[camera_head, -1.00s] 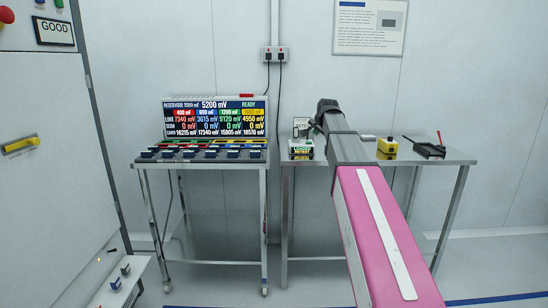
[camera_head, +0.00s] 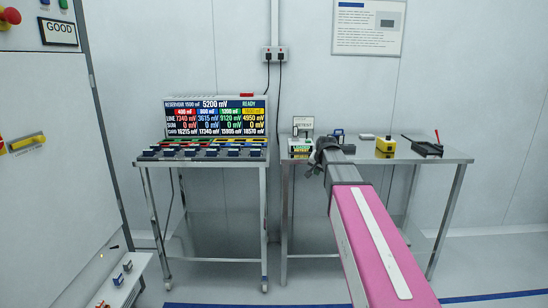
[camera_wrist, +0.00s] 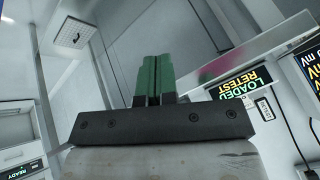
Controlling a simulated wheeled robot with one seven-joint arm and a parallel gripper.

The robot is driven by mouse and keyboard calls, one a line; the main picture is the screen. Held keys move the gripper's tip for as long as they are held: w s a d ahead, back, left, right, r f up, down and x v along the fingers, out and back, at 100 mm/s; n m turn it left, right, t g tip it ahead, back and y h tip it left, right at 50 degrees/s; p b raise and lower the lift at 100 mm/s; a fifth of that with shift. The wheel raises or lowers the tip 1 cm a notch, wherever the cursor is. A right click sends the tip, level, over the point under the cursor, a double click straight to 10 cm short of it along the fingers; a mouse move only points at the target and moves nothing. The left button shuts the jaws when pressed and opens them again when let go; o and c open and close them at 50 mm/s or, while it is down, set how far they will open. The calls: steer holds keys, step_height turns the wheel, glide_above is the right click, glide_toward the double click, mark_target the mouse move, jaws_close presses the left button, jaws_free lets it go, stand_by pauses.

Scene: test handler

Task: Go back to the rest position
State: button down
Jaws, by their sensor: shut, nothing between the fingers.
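My gripper shows in the wrist view (camera_wrist: 153,66), its two green fingers closed together with nothing between them. In the head view my arm reaches away from the lower right toward the right-hand table (camera_head: 400,157). Its wrist end is in front of that table's left part, near the small white labelled box (camera_head: 299,151). The fingertips cannot be made out clearly there.
A yellow block (camera_head: 385,148) and a black tray (camera_head: 428,149) stand on the right-hand table. The left-hand cart (camera_head: 203,161) carries a display (camera_head: 214,117) and several small dark blocks. A white cabinet (camera_head: 55,160) stands at far left. The floor between is clear.

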steer(key=s+f+n+g, duration=0.5)
steer(key=s+f+g, duration=0.1)
steer(key=s+f, duration=2.1)
steer(key=s, duration=0.2)
steer(key=shift+s+f+n+g+h, duration=0.25)
steer(key=shift+s+n+g+h, duration=0.05)
